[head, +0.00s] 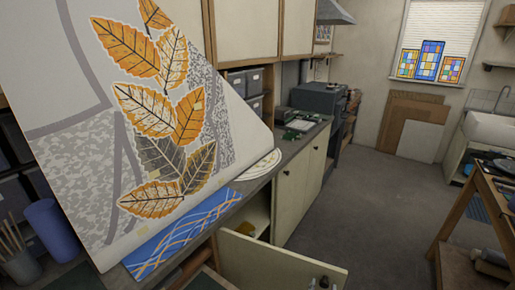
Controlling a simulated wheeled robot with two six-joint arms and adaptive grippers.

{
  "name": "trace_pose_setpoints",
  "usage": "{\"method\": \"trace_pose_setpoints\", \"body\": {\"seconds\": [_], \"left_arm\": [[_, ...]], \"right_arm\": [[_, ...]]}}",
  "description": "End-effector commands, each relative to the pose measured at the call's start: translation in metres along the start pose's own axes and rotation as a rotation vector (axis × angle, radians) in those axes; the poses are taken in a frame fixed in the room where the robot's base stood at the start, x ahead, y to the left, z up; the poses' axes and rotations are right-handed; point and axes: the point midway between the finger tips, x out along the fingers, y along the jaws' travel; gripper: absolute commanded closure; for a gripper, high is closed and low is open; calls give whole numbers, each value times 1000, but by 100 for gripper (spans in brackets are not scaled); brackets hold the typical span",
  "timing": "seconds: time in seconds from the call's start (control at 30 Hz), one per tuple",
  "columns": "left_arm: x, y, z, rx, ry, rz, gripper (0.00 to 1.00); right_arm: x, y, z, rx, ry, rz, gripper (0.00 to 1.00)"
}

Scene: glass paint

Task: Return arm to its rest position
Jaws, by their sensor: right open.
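Only the tips of my right gripper (323,284) show, small and dark, at the bottom edge of the head view, in front of the open cabinet door (275,258). They are open, with nothing seen between them. The rest of this gripper and its arm is cut off by the frame. My left gripper is not in view. A large pale panel (75,85) with orange and grey leaves stands tilted at the left, its lower edge along the counter.
A blue patterned sheet (180,232) lies on the counter below the panel, near a white plate (260,164). A blue cup (52,230) stands at lower left. A wooden table (483,188) stands at right. The floor (365,215) between is clear.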

Motion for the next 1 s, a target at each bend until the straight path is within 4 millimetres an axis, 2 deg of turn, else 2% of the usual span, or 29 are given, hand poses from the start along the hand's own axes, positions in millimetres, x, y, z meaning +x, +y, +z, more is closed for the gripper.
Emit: {"method": "trace_pose_setpoints", "body": {"seconds": [0.03, 0.07, 0.17, 0.2, 0.27, 0.3, 0.37, 0.4, 0.47, 0.5, 0.6, 0.73, 0.83, 1.0], "left_arm": [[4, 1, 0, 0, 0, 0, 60], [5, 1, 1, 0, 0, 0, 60], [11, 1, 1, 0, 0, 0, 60], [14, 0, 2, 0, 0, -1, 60], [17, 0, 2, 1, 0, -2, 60], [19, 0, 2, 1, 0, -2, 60], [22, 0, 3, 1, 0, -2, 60], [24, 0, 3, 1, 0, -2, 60], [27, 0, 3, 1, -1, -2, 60], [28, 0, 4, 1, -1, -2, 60], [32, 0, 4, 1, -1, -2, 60], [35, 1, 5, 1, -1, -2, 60], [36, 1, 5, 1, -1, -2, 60], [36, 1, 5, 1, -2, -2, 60]], "right_arm": [[-9, 0, 25, -17, -50, -35, 46], [-15, 0, 41, -28, -87, -63, 46], [-48, 5, 112, -67, -260, -169, 46], [-66, 10, 141, -86, -340, -207, 46], [-94, 20, 183, -110, -464, -254, 46], [-116, 30, 210, -127, -549, -280, 46], [-149, 47, 247, -154, -674, -307, 46], [-173, 60, 270, -172, -760, -319, 46], [-210, 83, 300, -201, -886, -328, 46], [-235, 100, 318, -221, -970, -329, 46], [-292, 140, 350, -267, -1152, -313, 46], [-344, 182, 369, -318, -1316, -281, 46], [-366, 199, 375, -338, -1381, -263, 46], [-373, 205, 376, -345, -1404, -256, 46]]}}
